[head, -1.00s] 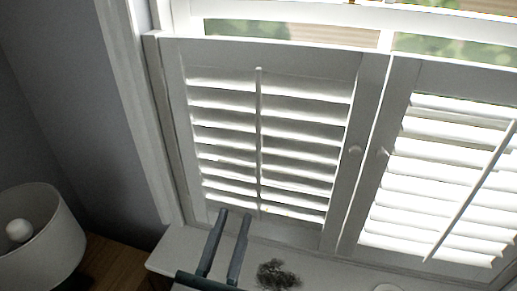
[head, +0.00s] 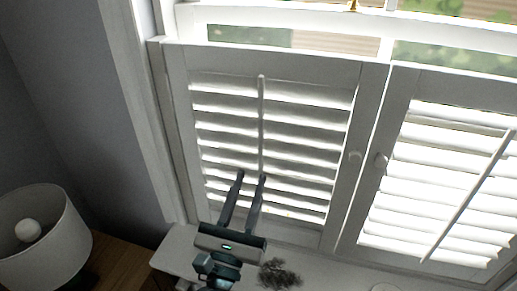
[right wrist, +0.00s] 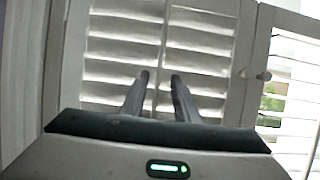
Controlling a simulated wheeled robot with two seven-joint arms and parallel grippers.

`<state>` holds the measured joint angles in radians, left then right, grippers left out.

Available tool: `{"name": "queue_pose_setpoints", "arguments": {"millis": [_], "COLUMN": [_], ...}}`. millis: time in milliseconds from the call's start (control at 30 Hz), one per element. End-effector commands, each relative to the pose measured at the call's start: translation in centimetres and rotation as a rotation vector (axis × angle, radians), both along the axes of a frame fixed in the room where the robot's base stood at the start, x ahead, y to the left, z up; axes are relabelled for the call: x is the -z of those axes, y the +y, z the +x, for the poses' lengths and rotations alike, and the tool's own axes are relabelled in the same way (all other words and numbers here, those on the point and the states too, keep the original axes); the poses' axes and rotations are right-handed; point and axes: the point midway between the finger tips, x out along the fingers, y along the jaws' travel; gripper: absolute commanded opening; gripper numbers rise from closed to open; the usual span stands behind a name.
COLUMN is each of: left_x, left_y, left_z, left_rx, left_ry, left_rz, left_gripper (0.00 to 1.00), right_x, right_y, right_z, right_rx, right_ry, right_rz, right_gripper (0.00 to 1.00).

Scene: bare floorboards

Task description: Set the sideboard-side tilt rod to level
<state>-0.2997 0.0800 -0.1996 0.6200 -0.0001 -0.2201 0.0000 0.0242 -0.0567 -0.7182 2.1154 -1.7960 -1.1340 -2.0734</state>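The left shutter panel, nearer the lamp, has a thin white vertical tilt rod (head: 261,120) down the middle of its slats (head: 305,120). Bright gaps show between these slats. My right gripper (head: 251,177) is in front of the panel's lower part, fingers pointing up at it. Its fingers are apart and hold nothing. In the right wrist view the rod (right wrist: 162,45) runs between the open fingertips (right wrist: 160,77); I cannot tell whether they touch it. In the head view the rod's lower end is hidden behind the right finger. My left gripper is not in view.
The right shutter panel (head: 395,100) has its own slanting tilt rod (head: 468,195). Small round knobs (head: 355,157) sit on the panels' meeting frames. Below is a white sill (head: 330,268) with a dark twiggy object (head: 279,274). A lamp (head: 45,240) stands left on a wooden top (head: 120,262).

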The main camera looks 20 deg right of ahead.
Motion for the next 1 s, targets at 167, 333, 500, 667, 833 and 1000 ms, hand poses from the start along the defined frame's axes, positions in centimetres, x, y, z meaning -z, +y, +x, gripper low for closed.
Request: {"name": "queue_pose_setpoints", "arguments": {"millis": [167,333,500,667,833,1000], "left_x": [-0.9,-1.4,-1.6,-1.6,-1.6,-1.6], "left_y": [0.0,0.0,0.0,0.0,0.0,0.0], "left_z": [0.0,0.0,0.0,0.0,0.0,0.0], "left_rx": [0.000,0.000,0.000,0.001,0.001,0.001], "left_ry": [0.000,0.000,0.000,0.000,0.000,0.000], "left_rz": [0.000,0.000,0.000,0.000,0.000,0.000], "left_gripper": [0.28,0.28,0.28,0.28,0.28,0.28], "right_x": [-1.6,-2.5,-2.9,-3.1,-3.1,-3.1], "right_y": [-1.7,-3.1,-3.9,-4.2,-4.2,-4.2], "right_z": [2.6,4.5,5.8,6.2,6.2,6.2], "right_rx": [0.001,0.000,0.000,-0.001,-0.001,-0.001], "right_ry": [-0.002,-0.002,0.000,0.001,0.001,0.001], "right_rz": [-0.004,-0.002,-0.001,-0.001,-0.001,-0.001], "right_gripper": [0.28,0.28,0.28,0.28,0.28,0.09]}}
